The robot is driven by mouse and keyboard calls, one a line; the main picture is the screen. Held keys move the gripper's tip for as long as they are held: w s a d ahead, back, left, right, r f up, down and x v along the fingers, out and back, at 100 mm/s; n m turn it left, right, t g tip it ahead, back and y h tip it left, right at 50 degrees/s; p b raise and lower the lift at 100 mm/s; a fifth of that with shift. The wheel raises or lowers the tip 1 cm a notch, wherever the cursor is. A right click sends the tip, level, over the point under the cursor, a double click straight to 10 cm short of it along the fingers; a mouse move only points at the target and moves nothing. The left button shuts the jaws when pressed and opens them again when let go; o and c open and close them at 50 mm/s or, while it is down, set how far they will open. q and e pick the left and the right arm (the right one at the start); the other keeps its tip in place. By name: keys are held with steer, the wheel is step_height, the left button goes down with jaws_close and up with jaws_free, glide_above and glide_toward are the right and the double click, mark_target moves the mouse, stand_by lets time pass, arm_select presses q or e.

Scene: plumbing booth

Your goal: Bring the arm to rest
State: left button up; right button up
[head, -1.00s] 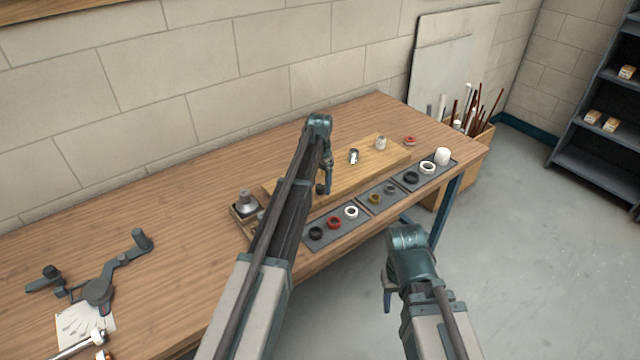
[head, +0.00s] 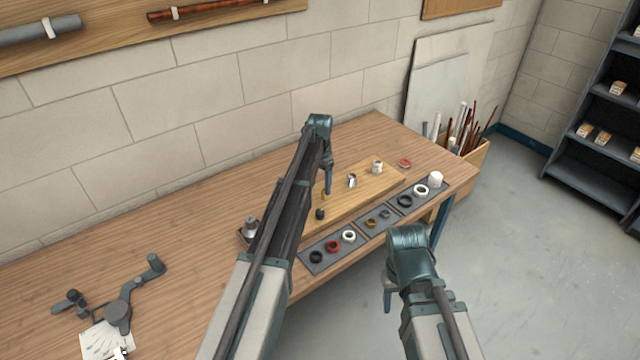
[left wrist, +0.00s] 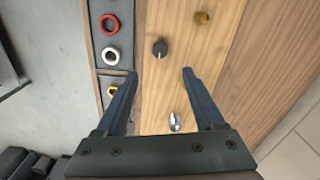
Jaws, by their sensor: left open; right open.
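My left gripper (head: 327,182) is above the wooden board (head: 365,192) on the workbench. In the left wrist view its two fingers (left wrist: 159,85) are spread apart with nothing between them, over the board. A chrome piece (left wrist: 175,122) is on the board nearer the palm. My right gripper (head: 388,300) hangs low in front of the bench's front edge, over the floor. It is open, and nothing shows in it.
Dark trays (head: 330,258) with several rings line the bench's front edge. A dark clamp-like tool (head: 118,312) lies at the left. A box of pipes (head: 470,160) and a shelf (head: 590,130) are at the right.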

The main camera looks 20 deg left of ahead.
arm_select(q)
steer(key=shift+r+p, duration=0.3)
steer(key=shift+r, duration=0.4)
arm_select(e)
steer(key=shift+r, duration=0.7)
arm_select(q)
steer(key=s+d+f+b, duration=0.2)
steer(key=s+d, duration=0.3)
steer(key=s, duration=0.7)
steer(key=s+d+f+n+b, duration=0.1)
steer(key=s+d, duration=0.5)
steer(key=s, duration=0.6)
steer(key=s+d+f+y+b, duration=0.1)
steer(key=s+d+f+b, duration=0.2)
steer(key=s, duration=0.9)
steer(key=d, duration=0.2)
steer(key=shift+s+d+f+b, duration=0.2)
steer(key=shift+d+f+b, duration=0.1)
steer(key=shift+d+b, duration=0.1)
arm_select(e)
step_height(320, 180, down, 7)
steer(key=shift+r, duration=0.15)
